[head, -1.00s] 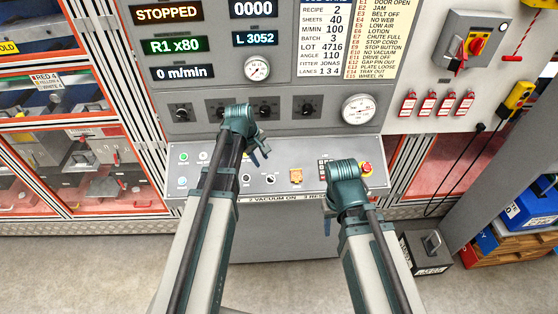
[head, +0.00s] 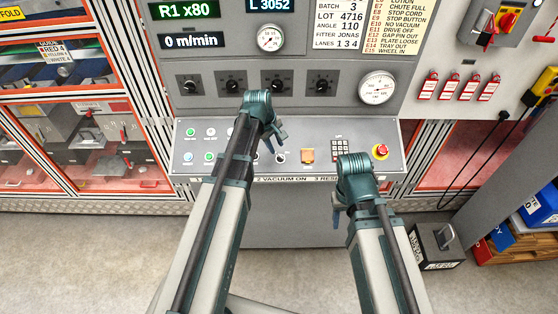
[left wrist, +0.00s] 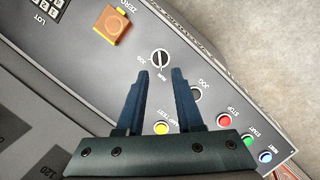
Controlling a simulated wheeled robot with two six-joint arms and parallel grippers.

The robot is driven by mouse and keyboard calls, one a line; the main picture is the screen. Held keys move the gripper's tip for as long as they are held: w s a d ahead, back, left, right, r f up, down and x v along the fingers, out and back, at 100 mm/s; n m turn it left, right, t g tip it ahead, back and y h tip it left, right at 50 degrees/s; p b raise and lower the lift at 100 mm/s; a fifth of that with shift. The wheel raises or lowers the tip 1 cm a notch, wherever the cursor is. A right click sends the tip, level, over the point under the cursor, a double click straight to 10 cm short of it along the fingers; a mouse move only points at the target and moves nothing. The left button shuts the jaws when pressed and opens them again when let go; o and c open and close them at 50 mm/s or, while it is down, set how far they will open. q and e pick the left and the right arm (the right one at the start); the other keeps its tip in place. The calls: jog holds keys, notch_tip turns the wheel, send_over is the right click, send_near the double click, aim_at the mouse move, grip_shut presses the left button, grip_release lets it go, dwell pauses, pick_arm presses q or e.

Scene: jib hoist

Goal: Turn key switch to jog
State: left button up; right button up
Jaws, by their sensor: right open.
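The key switch (left wrist: 160,59) is a round silver-rimmed knob with a dark slot, seen in the left wrist view on the grey sloping panel (left wrist: 225,100). Small lettering, including what reads as JOG, is printed beside it. In the head view it appears to be the small round switch (head: 280,157) near the panel's middle. My left gripper (left wrist: 163,75) is open and empty, its two dark blue fingers pointing toward the switch with a gap between them. The fingers look apart from the switch; height above the panel is unclear. My right gripper (head: 337,216) hangs lower right, empty, before the panel's front.
An orange-brown guarded button (left wrist: 112,26) and a keypad (head: 340,149) sit near the switch. The red emergency stop (head: 380,151) is at the panel's right. A yellow button (left wrist: 162,128) and a red button (left wrist: 224,120) lie near my left fingers.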

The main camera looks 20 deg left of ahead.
aim_at(279, 161)
pick_arm(q)
jog(key=b+x, duration=0.5)
jog(key=x, duration=0.1)
jog(key=shift+f, duration=0.15)
grip_shut()
dwell(1.3)
